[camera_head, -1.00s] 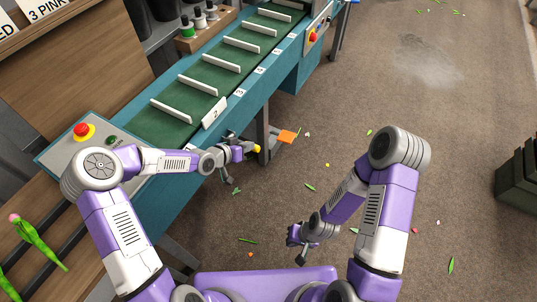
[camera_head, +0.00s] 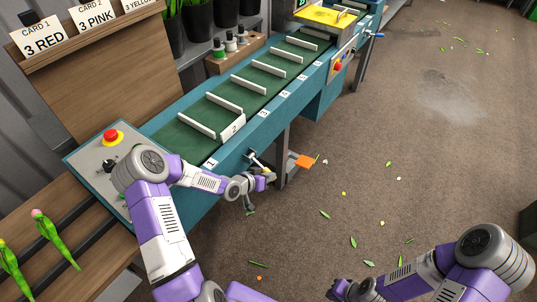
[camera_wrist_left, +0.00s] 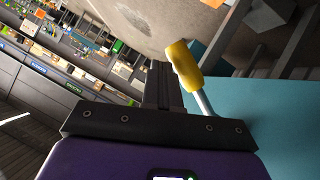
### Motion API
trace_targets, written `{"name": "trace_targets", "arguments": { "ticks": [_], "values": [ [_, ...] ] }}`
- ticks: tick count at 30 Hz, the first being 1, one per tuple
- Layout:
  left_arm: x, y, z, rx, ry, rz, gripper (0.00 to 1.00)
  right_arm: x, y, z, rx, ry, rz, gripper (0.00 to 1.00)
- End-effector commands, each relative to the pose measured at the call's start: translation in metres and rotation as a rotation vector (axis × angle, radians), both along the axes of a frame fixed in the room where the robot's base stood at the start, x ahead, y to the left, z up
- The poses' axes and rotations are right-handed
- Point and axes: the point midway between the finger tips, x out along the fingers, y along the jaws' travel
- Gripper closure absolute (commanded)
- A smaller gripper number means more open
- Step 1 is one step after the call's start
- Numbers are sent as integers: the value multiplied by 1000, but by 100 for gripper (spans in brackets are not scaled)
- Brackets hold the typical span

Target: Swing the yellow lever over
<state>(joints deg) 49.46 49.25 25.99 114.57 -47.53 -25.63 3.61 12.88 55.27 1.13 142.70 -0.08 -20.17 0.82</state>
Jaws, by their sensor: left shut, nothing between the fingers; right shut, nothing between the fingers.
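The lever has a pale metal rod and a yellow grip (camera_head: 266,170). My right gripper (camera_head: 338,291) is low at the bottom edge, partly cut off, away from the lever.
The teal conveyor (camera_head: 225,150) with white slats runs to the upper right. A control box with a red button (camera_head: 113,136) is at its near end. An orange pedal (camera_head: 304,161) sits just right of the lever. Open floor with scattered leaves lies right.

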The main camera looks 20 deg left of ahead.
Motion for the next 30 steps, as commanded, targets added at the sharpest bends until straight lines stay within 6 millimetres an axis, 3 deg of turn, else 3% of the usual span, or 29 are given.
{"name": "trace_targets", "arguments": {
  "ticks": [16,20,24,30],
  "values": [
    [-1,1,1,1,2,2,100,0,0,1,0,0,0,100],
    [-2,-7,13,2,1,-4,100,0,0,10,0,0,0,100],
    [-6,-23,40,3,0,-14,100,0,0,26,0,0,0,100],
    [-46,-25,58,3,3,-8,100,0,0,36,0,0,0,100]
  ]
}}
